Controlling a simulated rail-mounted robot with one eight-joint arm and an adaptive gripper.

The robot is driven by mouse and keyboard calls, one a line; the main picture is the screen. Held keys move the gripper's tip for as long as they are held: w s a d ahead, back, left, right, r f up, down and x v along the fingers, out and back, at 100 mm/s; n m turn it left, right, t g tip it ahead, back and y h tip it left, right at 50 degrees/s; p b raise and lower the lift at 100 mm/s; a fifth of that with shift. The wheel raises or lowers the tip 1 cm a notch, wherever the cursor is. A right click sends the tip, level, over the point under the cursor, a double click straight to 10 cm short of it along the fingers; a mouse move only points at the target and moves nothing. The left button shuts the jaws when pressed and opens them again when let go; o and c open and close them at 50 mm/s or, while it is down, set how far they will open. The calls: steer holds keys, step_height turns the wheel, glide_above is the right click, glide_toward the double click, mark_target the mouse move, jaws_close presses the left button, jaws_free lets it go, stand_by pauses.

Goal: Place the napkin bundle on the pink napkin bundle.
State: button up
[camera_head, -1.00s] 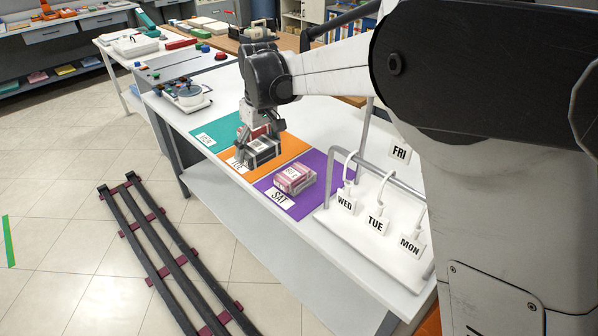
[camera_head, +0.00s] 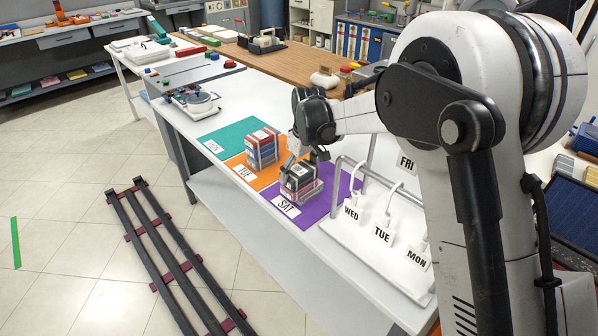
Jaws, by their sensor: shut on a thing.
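My gripper (camera_head: 302,166) is over the purple SAT mat (camera_head: 325,214), shut on a dark napkin bundle (camera_head: 297,176). The fingers partly cover this bundle. The pink napkin bundle (camera_head: 296,191) lies on the purple mat directly below it. The dark bundle is right at the top of the pink one; I cannot tell whether they touch or a small gap is left.
A stack of red, white and blue bundles (camera_head: 262,150) stands on the orange TUE mat (camera_head: 240,164), close to the left of my gripper. The teal mat (camera_head: 226,136) has bare room. A rack with hanging day tags (camera_head: 381,234) stands at the right.

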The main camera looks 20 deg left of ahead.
mark_target(303, 172)
steer(key=shift+f, duration=0.25)
steer(key=shift+f, duration=0.2)
steer(key=o, duration=1.1)
steer(key=shift+r, duration=0.1)
steer(key=shift+c, duration=0.2)
steer(key=shift+r, duration=0.1)
step_height(303, 172, up, 12)
steer(key=d, duration=0.1)
steer(key=shift+s+d, duration=0.3)
steer(key=shift+s, duration=0.15)
